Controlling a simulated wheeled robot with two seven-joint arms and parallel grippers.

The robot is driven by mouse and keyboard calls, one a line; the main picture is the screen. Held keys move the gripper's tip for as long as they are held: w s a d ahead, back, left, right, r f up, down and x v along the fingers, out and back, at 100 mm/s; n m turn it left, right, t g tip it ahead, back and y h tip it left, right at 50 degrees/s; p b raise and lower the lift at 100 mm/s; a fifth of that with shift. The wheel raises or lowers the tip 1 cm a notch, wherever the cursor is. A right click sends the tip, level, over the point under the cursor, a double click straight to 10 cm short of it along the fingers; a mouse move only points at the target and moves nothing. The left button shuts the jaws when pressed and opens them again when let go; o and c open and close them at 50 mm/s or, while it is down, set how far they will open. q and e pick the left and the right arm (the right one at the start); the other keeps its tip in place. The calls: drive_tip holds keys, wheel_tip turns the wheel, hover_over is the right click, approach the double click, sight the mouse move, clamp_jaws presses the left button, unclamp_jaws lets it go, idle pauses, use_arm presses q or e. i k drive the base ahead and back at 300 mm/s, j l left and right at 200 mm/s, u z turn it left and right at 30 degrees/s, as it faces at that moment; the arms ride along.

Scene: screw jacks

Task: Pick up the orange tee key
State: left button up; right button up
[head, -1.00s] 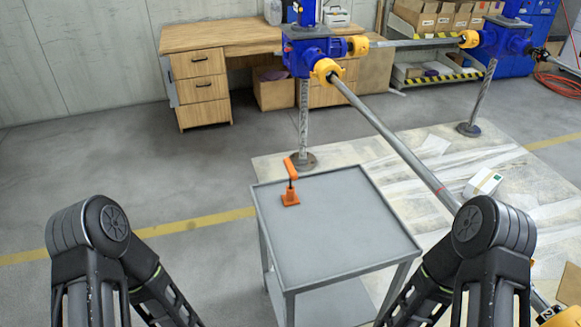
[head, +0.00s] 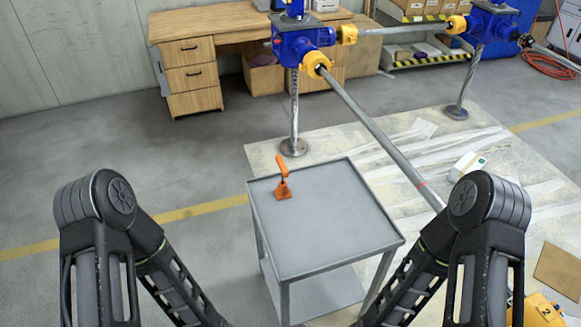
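The orange tee key (head: 282,180) stands upright on the grey cart (head: 325,235), near its far left corner. It has a square orange foot and an orange bar handle at the top, slightly tilted in the picture. My two arms come in at the lower left and lower right of the head view. Both of my grippers lie below the bottom edge of the picture, so their fingers do not show. Nothing touches the key except the cart top.
The rest of the cart top is clear. Behind it stand blue screw jacks (head: 300,42) joined by grey shafts, one shaft (head: 375,130) running down right past the cart. A wooden desk (head: 205,45) is at the back left. A white box (head: 468,165) lies on the floor sheeting.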

sight(283, 169)
drive_tip(key=j+z, duration=0.15)
drive_tip(key=z, duration=0.25)
drive_tip(key=i+j+z, duration=0.1)
drive_tip(key=z, duration=0.35)
drive_tip(key=j+z, duration=0.25)
drive_tip(key=z, duration=0.15)
drive_tip(key=j+z, duration=0.15)
drive_tip(key=z, duration=0.3)
drive_tip(key=k+j+z, duration=0.15)
drive_tip(key=j, duration=0.25)
drive_tip(key=k+j+z, duration=0.1)
drive_tip(key=j, duration=0.3)
drive_tip(key=k+j+z, duration=0.15)
drive_tip(key=j, duration=0.2)
drive_tip(key=k+j+z, duration=0.1)
drive_tip(key=j, duration=0.25)
